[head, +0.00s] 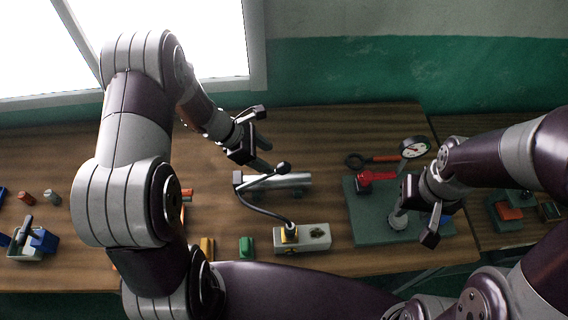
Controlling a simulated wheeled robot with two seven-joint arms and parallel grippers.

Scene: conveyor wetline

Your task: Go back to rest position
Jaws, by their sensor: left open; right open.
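My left gripper (262,140) is open and empty. It hangs above the back middle of the wooden table, just behind a metal cylinder (290,181) and a black hooked arm. My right gripper (420,216) is open, over the dark green-grey plate (366,233) at the right of the table. It is close to a pale round fitting (398,222) on that plate; I cannot tell whether they touch. Both my arms reach forward over the table, and my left arm hides part of its left side.
A grey block with a yellow fitting (290,234) stands near the front edge. A red clamp (376,177), a dial gauge (414,147) and a green piece (246,246) lie around. A small tray (34,246) is at left. The window and wall are behind.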

